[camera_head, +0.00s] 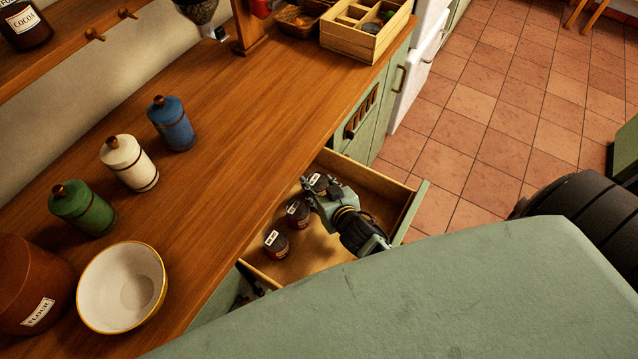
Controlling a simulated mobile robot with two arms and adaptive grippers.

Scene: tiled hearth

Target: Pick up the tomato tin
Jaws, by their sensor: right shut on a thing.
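My right gripper (313,191) reaches into an open drawer (348,176) below the counter. It is shut on a small dark tin (319,182) with a pale label, the farthest of three in the drawer. Two similar dark tins with pale labels stand nearer, the middle tin (298,211) close beside the gripper and the near tin (276,244) farther off. The labels are too small to read, so I cannot tell which is the tomato tin. I cannot tell whether the held tin is off the drawer floor. My left gripper is not in view.
The wooden counter (235,130) overhangs the drawer's left side. On it stand a blue canister (172,125), a white canister (130,163), a green canister (84,208), a bowl (122,287), a flour jar (30,285) and a wooden box (345,35).

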